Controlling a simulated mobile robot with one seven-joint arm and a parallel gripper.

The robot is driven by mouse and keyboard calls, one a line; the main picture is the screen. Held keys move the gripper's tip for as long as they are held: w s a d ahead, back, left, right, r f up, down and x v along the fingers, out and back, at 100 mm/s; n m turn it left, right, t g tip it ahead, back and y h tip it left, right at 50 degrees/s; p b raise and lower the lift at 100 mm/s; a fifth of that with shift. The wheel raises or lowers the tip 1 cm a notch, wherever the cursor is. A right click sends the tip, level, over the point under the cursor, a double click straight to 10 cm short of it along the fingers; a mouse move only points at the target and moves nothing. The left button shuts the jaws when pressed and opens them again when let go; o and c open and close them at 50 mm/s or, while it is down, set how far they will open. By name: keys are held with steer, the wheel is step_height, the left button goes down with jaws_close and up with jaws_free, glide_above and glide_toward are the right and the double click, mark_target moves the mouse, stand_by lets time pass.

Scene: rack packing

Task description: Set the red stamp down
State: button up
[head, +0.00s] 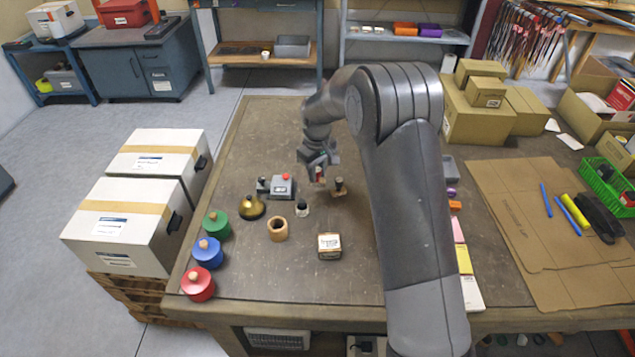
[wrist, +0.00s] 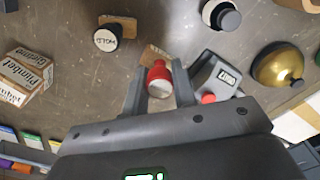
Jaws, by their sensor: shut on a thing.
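The red stamp (wrist: 158,72) has a red handle with a pale round top and a light wooden base. It is between the two fingers of my gripper (wrist: 158,83), which is shut on its handle. In the head view my gripper (head: 318,172) points down over the far middle of the table, and a little of the red stamp (head: 320,178) shows below it. I cannot tell whether its base touches the table. A black-handled stamp (wrist: 107,38) on a wooden base stands beside it, to the right in the head view (head: 340,186).
A grey device with a red button (head: 282,187), a brass bell (head: 252,207) and an ink bottle (head: 302,208) stand close by. A wooden cup (head: 278,229) and a small printed box (head: 329,246) are nearer.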

steer(key=shift+f, duration=1.85)
steer(key=shift+f, duration=0.1)
steer(key=o, duration=1)
